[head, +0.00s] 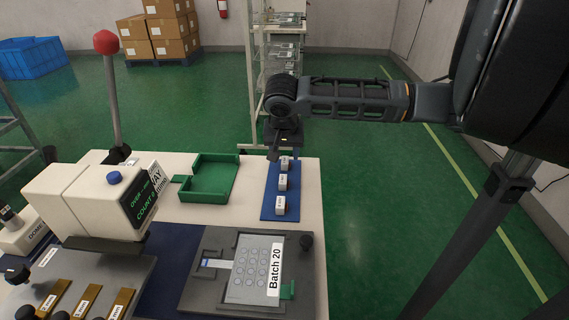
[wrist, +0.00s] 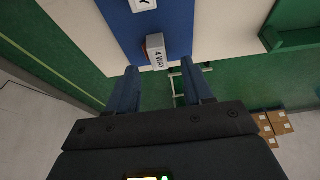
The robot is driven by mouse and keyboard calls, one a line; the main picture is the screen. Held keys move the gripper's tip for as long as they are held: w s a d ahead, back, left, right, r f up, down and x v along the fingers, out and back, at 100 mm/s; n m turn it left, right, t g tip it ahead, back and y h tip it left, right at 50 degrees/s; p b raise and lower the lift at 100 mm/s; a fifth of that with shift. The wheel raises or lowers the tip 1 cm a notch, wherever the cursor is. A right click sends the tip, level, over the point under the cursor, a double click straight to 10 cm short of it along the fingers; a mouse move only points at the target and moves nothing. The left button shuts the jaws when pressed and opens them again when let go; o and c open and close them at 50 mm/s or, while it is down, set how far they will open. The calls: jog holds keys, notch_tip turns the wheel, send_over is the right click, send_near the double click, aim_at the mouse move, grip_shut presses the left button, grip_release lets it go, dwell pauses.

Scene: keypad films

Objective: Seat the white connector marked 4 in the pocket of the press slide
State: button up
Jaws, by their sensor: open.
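The white connector marked 4 WAY (wrist: 157,54) lies on the blue strip in the wrist view, ahead of and roughly between my fingertips. In the head view, the farthest white connector (head: 285,163) on the strip is close under my gripper (head: 279,154). My gripper is open and empty at the strip's far end; its fingers also show in the wrist view (wrist: 160,72). The press (head: 90,203) stands at the left, white with a red-knobbed lever. I cannot make out the slide's pocket under its head.
Two more white connectors (head: 282,182) (head: 280,205) lie on the blue strip (head: 267,196). A green tray (head: 210,197) is left of it. A grey fixture (head: 215,245) with a film labelled Batch 20 (head: 274,270) is in front. Brass labelled blocks (head: 88,302) sit at lower left.

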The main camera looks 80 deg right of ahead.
jog(key=shift+x, duration=1.35)
jog(key=shift+c, duration=0.3)
grip_shut()
